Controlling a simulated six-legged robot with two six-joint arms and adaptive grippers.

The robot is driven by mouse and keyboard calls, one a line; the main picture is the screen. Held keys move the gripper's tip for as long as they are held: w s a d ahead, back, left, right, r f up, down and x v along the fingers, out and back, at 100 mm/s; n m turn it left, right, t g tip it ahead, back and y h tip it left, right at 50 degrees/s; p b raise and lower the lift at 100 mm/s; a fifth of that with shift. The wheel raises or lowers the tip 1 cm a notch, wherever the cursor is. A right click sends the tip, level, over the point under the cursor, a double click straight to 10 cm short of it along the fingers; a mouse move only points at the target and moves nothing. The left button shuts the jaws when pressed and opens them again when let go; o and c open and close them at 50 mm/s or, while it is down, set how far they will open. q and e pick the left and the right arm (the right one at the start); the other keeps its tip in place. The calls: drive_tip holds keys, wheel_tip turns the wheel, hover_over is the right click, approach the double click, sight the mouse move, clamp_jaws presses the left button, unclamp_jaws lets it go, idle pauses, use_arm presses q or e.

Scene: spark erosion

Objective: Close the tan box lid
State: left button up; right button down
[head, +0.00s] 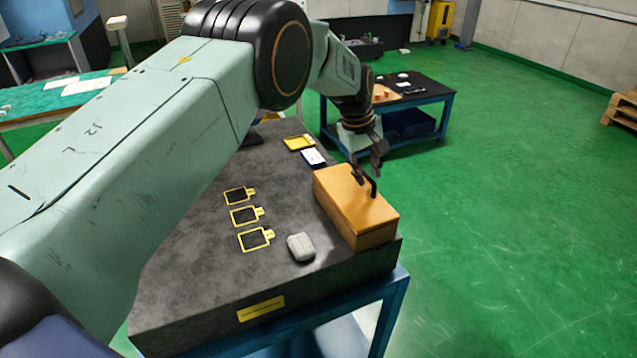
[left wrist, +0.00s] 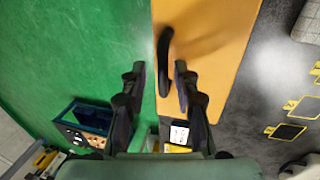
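The tan box (head: 350,215) stands at the right edge of the dark stone slab. Its lid (head: 345,190) lies flat across the top, and I see no clear gap under it. A black curved handle (head: 369,183) rises from the lid. In the left wrist view the lid (left wrist: 215,45) fills the upper middle, with the handle (left wrist: 165,60) at its left side. My left gripper (head: 376,157) is above the far part of the box. In the left wrist view its fingers (left wrist: 160,75) are apart, with the handle's near end showing between them; contact is unclear. My right gripper is out of view.
A light grey rounded object (head: 301,247) lies left of the box. Several yellow-framed dark plates (head: 244,215) lie on the slab (head: 200,290).

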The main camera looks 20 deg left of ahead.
use_arm(q)
drive_tip(key=shift+w+d+p+v, duration=0.15)
drive_tip(key=shift+p+v, duration=0.55)
drive_tip(key=shift+v, duration=0.2)
drive_tip(key=shift+w+d+p+v, duration=0.15)
drive_tip(key=shift+p+v, duration=0.5)
drive_tip(key=shift+v, duration=0.3)
drive_tip(key=shift+w+d+p+v, duration=0.15)
drive_tip(key=shift+w+p+v, duration=0.05)
drive_tip(key=shift+p+v, duration=0.6)
drive_tip(key=shift+s+r, duration=0.1)
drive_tip(key=shift+r, duration=0.1)
drive_tip(key=shift+f, duration=0.15)
